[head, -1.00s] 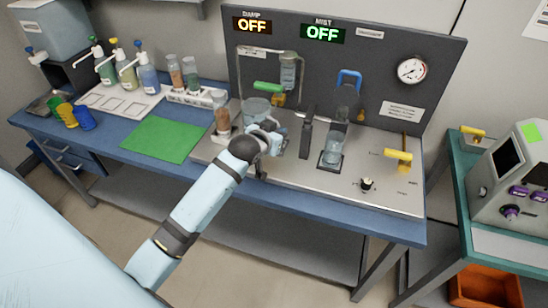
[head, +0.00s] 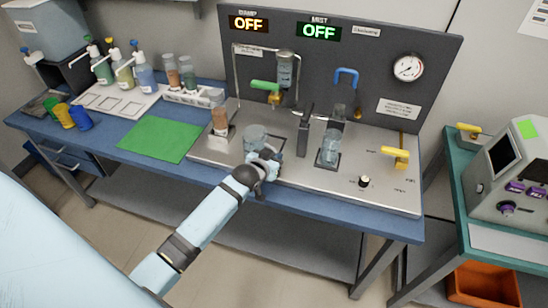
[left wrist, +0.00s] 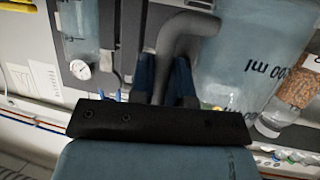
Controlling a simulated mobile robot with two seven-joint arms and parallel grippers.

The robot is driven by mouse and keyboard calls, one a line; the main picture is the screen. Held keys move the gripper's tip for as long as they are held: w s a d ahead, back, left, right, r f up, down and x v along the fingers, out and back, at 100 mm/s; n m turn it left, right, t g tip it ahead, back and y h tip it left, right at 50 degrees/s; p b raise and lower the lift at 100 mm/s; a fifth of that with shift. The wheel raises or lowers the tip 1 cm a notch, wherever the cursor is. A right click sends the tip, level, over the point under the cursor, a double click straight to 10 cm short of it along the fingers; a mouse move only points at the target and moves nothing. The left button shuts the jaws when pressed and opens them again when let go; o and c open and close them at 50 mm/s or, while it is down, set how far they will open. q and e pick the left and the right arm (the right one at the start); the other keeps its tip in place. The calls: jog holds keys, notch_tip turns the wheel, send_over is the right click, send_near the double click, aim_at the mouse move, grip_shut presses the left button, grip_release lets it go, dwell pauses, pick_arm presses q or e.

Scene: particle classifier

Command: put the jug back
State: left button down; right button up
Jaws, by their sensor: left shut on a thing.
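The jug (head: 255,136) is clear and bluish and sits at the left part of the steel panel in the head view, low over or on a dark square there; I cannot tell whether it touches. My left gripper (head: 268,158) is at its front right side. In the left wrist view the jug (left wrist: 238,60) shows large, with "ml" markings, and my left gripper (left wrist: 167,80) is shut on its grey handle (left wrist: 185,35). The jug's base is hidden in the wrist view. My right gripper is not in view.
A green-handled tap (head: 266,86) stands behind the jug. A brown-filled tube (head: 220,118) is close to its left, and a dark post (head: 304,130) and a clear cylinder (head: 330,148) are to its right. The green mat (head: 160,139) is clear.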

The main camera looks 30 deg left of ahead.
pick_arm(q)
jog(key=shift+f, duration=0.15)
jog(key=c, duration=1.1)
grip_release()
jog(key=v, duration=1.1)
jog(key=s+d+f+m+g+h, duration=0.1)
jog(key=s+d+f+h, duration=0.1)
jog(key=s+d+f, duration=0.3)
jog(key=s+d+f+m+g+h, duration=0.1)
jog(key=s+d+f+m, duration=0.1)
jog(key=s+d+f, duration=0.4)
jog(key=s+d, duration=0.3)
jog(key=s, duration=0.4)
jog(key=shift+s+f+g+h, duration=0.25)
jog(key=shift+f+g+h, duration=0.05)
jog(key=shift+h, duration=0.1)
jog(key=shift+r, duration=0.1)
